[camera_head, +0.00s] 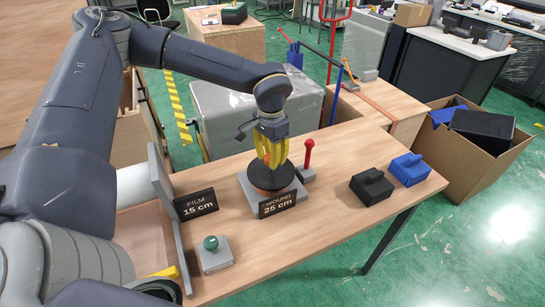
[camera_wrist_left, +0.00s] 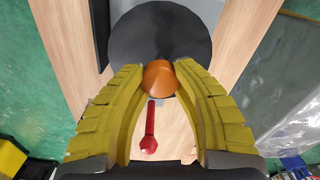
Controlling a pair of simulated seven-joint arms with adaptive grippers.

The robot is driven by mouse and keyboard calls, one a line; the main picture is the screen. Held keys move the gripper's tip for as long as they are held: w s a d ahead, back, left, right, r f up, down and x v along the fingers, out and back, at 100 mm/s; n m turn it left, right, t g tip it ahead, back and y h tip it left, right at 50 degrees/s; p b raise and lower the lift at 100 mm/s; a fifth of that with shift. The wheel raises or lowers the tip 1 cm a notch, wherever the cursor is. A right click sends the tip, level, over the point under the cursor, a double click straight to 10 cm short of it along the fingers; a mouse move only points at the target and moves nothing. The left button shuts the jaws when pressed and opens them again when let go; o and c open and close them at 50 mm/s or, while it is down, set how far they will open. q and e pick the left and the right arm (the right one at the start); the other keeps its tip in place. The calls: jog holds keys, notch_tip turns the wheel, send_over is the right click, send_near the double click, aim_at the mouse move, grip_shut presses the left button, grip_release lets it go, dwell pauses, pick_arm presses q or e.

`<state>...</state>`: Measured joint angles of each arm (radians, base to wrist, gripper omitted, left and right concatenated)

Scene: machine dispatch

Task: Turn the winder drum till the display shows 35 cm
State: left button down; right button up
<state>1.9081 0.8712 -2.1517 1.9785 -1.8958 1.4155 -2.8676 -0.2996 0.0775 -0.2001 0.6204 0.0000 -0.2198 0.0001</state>
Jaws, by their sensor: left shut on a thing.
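The winder drum (camera_head: 262,180) is a black disc on a grey base on the wooden table. Its sign (camera_head: 278,204) reads "WOUND 25 cm". A second sign (camera_head: 195,204) to the left reads "FILM 15 cm". My left gripper (camera_head: 271,163) points down over the drum with its yellow fingers closed. In the left wrist view, the fingers are shut around an orange knob (camera_wrist_left: 159,77) at the edge of the black drum (camera_wrist_left: 160,32). My right gripper is not in view.
A red-handled lever (camera_head: 308,152) stands right beside the drum. A green button (camera_head: 211,243) sits on a grey box in front. Black (camera_head: 371,187) and blue (camera_head: 409,169) blocks lie at the table's right. A cardboard box (camera_head: 470,150) stands beyond. The front right tabletop is clear.

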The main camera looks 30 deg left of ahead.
pick_arm(q)
jog(key=shift+s, duration=0.1)
jog(key=c, duration=0.9)
grip_release()
jog(key=shift+o, duration=0.2)
notch_tip(320, 180, up, 12)
